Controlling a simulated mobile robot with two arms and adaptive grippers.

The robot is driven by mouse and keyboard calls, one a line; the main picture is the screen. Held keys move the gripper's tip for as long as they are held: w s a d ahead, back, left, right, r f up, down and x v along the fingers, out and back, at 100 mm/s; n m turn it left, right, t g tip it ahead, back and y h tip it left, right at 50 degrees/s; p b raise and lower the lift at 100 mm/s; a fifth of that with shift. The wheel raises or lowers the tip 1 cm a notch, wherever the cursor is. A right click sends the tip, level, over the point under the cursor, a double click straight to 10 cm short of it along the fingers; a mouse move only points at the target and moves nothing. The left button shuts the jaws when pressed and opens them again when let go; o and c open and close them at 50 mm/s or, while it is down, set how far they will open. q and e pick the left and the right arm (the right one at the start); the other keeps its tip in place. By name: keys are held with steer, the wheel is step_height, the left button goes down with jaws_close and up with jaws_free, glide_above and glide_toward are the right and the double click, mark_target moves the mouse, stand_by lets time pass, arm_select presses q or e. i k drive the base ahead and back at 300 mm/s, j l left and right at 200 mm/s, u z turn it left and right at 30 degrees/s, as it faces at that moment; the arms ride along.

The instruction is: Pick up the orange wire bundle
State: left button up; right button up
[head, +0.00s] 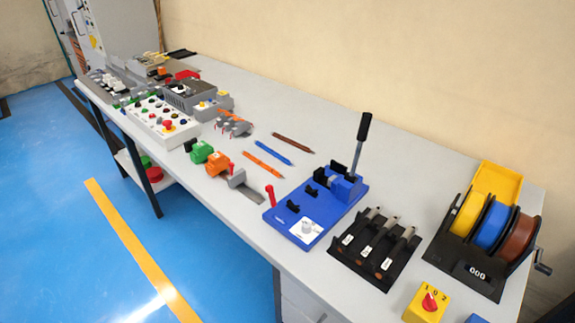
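The orange wire bundle (263,164) lies flat on the light grey workbench (205,182), near its middle. It is a thin straight strip lying diagonally. A blue wire bundle (273,152) and a brown wire bundle (293,142) lie apart from it, roughly parallel, toward the wall. Neither of my grippers shows in the head view.
A blue bender (280,215) with an upright black lever (362,140) stands right of the bundles. Green (202,151) and orange (217,164) blocks sit in front. A black tool tray (350,262), wire spools (468,214) and a white button panel (158,124) are farther off.

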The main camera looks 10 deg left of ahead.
mark_target(273, 171)
steer(key=i+j+z, duration=0.1)
steer(key=j+z, duration=0.2)
steer(key=i+j+z, duration=0.1)
steer(key=j+z, duration=0.55)
steer(key=i+j, duration=0.05)
